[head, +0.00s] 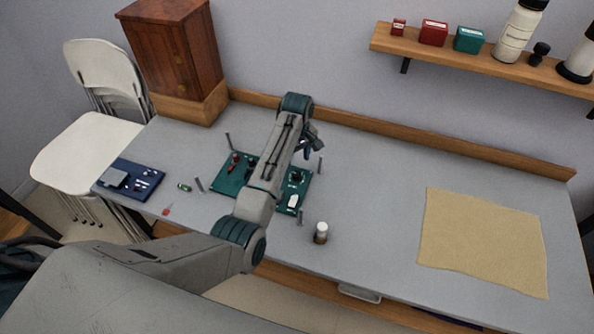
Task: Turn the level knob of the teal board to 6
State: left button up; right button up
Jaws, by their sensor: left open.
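The teal board (228,181) lies on the grey table left of centre. My left arm crosses over its middle and hides part of it. A dark round knob-like part (296,176) shows on the board's right side, with a white part (293,200) below it. A red part (234,160) sits on its left side. I cannot read any scale or the level setting. My left gripper (308,150) is above the board's far right side, mostly behind the arm's end; it is open and appears apart from the knob. My right gripper is not in view.
A dark blue board (146,188) lies at the table's left. Thin grey posts stand around the teal board. A small white-topped jar (321,233) stands near its front right. A tan cloth (480,240) lies at right; a wooden cabinet (172,50) stands at the back left.

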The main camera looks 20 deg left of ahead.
aim_at(297, 174)
pick_arm(q)
notch_tip(297, 174, down, 7)
jog(key=shift+f+p, duration=0.2)
jog(key=shift+p, duration=0.2)
jog(key=c, duration=1)
jog(key=shift+r, duration=0.1)
